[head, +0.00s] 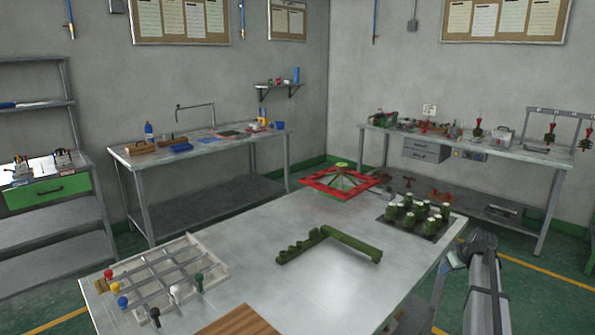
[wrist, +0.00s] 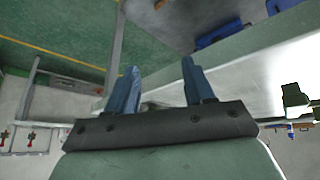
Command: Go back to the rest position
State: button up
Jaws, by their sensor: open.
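My gripper (wrist: 160,72) shows in the wrist view with its two blue fingers spread apart. Nothing is between them. In the head view my arm is at the lower right, beside the right edge of the metal table (head: 230,270). A green angled piece with notches (head: 330,240) lies on the middle of the table, apart from my arm.
A grid rack with coloured knobs (head: 165,275) is at the table's left. A dark tray (head: 416,228) holds several green cylinders at the right. A red frame (head: 318,183) is at the far end, a brown board (head: 238,322) at the near edge. Workbenches line the walls.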

jog(key=s+a+f+g+y, duration=0.1)
jog(key=s+a+f+g, duration=0.1)
jog(key=s+a+f, duration=0.75)
jog(key=s+a+f+m+g, duration=0.15)
jog(key=s+a+f, duration=0.4)
jog(key=f, duration=0.75)
jog(key=s+a+f+g+y, duration=0.1)
jog(key=s+a+f+g, duration=0.2)
jog(key=s+a+f, duration=0.55)
jog(key=s+a+f+g, duration=0.2)
jog(key=s+a+f, duration=0.2)
jog(key=s, duration=0.7)
jog(key=s+a+f+g+h, duration=0.1)
jog(key=s+f, duration=0.4)
jog(key=s, duration=0.6)
jog(key=s+a+f+g+h, duration=0.1)
jog(key=s+a+f+g, duration=0.2)
jog(key=s, duration=0.8)
jog(key=a+f, duration=0.2)
jog(key=a, duration=0.1)
jog(key=shift+a, duration=0.35)
